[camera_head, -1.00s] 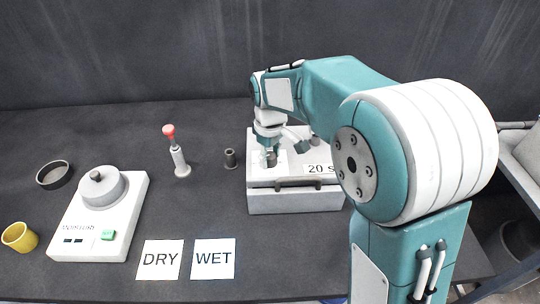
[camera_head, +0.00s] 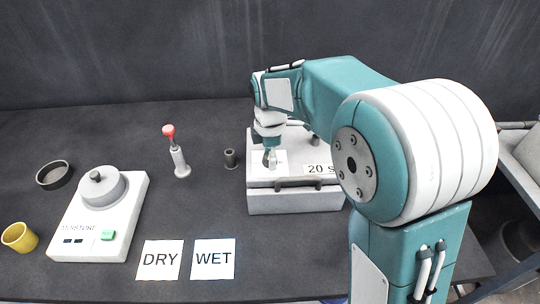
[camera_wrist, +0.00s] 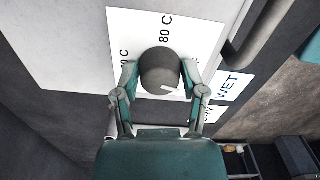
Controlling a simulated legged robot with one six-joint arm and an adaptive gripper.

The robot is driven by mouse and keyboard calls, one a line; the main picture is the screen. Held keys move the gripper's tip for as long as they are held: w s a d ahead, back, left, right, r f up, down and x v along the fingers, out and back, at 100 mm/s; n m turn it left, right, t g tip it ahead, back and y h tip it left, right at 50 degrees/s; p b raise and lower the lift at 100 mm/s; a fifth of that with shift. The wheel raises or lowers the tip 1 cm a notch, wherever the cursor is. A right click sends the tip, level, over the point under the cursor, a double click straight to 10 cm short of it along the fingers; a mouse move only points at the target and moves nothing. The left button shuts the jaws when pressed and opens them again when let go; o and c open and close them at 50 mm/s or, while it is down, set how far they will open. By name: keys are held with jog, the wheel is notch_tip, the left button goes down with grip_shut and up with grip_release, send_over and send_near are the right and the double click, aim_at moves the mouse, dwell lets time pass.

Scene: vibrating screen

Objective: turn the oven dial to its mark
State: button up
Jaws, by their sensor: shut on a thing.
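The oven is a white box (camera_head: 265,203) right of the table's middle, with a dark handle on its front and a "20 S…" label on top. In the wrist view, its dial (camera_wrist: 160,70) is a dark grey round knob with a short white pointer line. The dial sits on a white plate (camera_wrist: 199,42) marked "80 C" and another, partly hidden "C" figure. My gripper (camera_wrist: 159,80) is shut on the dial, one finger on each side. In the head view my gripper (camera_head: 270,158) is over the oven top and mostly hides the dial.
A white moisture device (camera_head: 75,243) with a lidded round top stands at left, near a yellow cup (camera_head: 19,238) and a black dish (camera_head: 54,175). A red-topped tool (camera_head: 180,160) and small dark cylinder (camera_head: 230,158) stand mid-table. DRY (camera_head: 160,259) and WET (camera_head: 213,259) cards lie in front.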

jog(key=shift+w+n, duration=0.1)
jog(key=shift+n, duration=1)
jog(key=o, duration=1.2)
jog(key=shift+a, duration=0.15)
jog(key=shift+c, duration=0.2)
jog(key=shift+r, duration=0.1)
notch_tip(320, 180, up, 12)
jog(key=shift+f, duration=0.2)
